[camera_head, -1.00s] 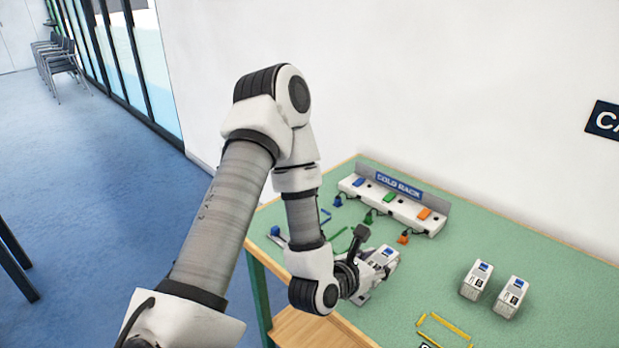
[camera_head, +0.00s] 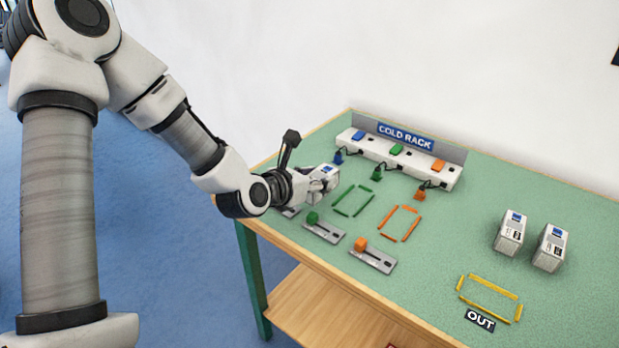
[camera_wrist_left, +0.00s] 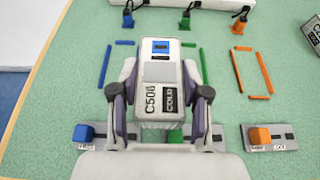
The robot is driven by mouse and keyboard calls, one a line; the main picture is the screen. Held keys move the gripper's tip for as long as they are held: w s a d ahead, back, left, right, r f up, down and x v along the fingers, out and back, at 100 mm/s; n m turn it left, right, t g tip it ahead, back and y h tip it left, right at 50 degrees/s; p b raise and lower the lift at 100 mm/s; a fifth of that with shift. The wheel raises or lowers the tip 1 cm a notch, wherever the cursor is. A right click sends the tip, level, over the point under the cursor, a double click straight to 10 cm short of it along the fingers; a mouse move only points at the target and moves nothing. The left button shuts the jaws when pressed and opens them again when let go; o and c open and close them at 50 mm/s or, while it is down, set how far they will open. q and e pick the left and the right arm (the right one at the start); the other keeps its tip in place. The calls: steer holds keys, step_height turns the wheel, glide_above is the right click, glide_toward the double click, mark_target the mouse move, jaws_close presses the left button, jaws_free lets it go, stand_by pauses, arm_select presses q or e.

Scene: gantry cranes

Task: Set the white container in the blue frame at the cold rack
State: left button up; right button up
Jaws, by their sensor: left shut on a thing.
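My left gripper (camera_head: 318,184) is shut on a white container (camera_head: 325,171) with a blue patch on top. In the left wrist view the container (camera_wrist_left: 161,90) sits between the two fingers (camera_wrist_left: 161,105), its label reading "COLD". It appears over the gap between the blue frame (camera_wrist_left: 104,66) and the green frame (camera_wrist_left: 204,66), hiding the inner side of each. Its height above the table is hard to tell. The cold rack (camera_head: 405,157) stands behind, along the table's back edge. In the head view my gripper and the container hide the blue frame. My right gripper is not in view.
An orange frame (camera_head: 399,223) lies right of the green one. Slider plates with blue (camera_wrist_left: 84,132), green (camera_head: 312,218) and orange (camera_head: 361,244) knobs line the front. Two other white containers (camera_head: 510,232) (camera_head: 551,248) stand right, behind a yellow frame (camera_head: 490,298) marked OUT.

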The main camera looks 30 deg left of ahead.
arm_select(q)
steer(key=w+a, duration=0.6)
steer(key=w, duration=0.1)
steer(key=shift+f, duration=0.4)
steer(key=shift+w+a+f, duration=0.15)
steer(key=shift+f, duration=0.1)
step_height(320, 180, down, 3)
steer(key=shift+r, duration=0.15)
steer(key=shift+f, duration=0.25)
steer(key=shift+b, duration=0.3)
steer(key=o, duration=1.2)
steer(key=shift+f, duration=0.1)
